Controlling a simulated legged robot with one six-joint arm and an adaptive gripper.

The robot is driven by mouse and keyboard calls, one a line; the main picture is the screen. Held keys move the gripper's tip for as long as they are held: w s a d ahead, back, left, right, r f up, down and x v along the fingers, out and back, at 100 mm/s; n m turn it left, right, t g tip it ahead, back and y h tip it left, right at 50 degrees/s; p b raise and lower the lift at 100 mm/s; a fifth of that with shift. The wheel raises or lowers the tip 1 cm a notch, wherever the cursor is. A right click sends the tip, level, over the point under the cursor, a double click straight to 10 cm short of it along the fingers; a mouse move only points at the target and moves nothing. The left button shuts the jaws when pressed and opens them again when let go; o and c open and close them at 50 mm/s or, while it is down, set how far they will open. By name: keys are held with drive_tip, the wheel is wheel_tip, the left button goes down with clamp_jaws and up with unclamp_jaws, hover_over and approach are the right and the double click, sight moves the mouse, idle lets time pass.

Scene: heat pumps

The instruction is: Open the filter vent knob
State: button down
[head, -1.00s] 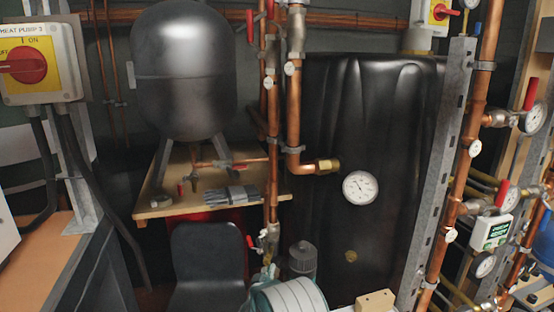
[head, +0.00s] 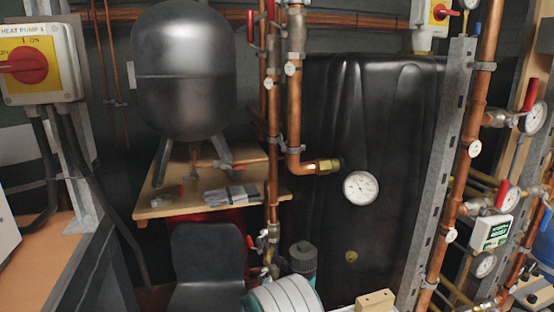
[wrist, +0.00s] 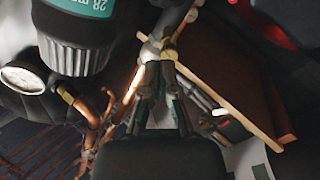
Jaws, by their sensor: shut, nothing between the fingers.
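The filter (wrist: 76,40) shows large at the upper left of the wrist view, with a dark ribbed cap and a teal label. In the head view, a dark ribbed cap (head: 303,257) stands at the bottom centre, right of the copper pipe. I cannot pick out a separate vent knob with certainty. My gripper (wrist: 160,66) reaches up from the bottom of the wrist view. Its fingertips are together and empty, right of the filter cap and close in the picture to a brass fitting (wrist: 168,50). I cannot tell whether they touch it. I cannot identify the fingers in the head view.
Copper pipes (head: 272,200) with valves rise beside the filter. A red-handled valve (head: 251,241) is close on its left. A wooden shelf (head: 160,208) carries gloves (head: 230,194) beneath a dark tank (head: 183,75). A round gauge (head: 361,188) is on the black cylinder (head: 380,120).

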drive_tip(key=a+r+m, duration=0.1)
drive_tip(key=a+m, duration=0.4)
drive_tip(key=m, duration=1.3)
drive_tip(key=x, duration=0.7)
drive_tip(key=shift+w, duration=0.15)
drive_tip(key=shift+d+r, duration=0.1)
drive_tip(key=shift+d, duration=0.25)
idle(0.5)
drive_tip(key=shift+d+f, duration=0.5)
drive_tip(key=shift+f, duration=0.2)
idle(0.5)
drive_tip(key=shift+f, duration=0.1)
drive_tip(key=v, duration=0.6)
drive_tip(key=shift+a+f, duration=0.25)
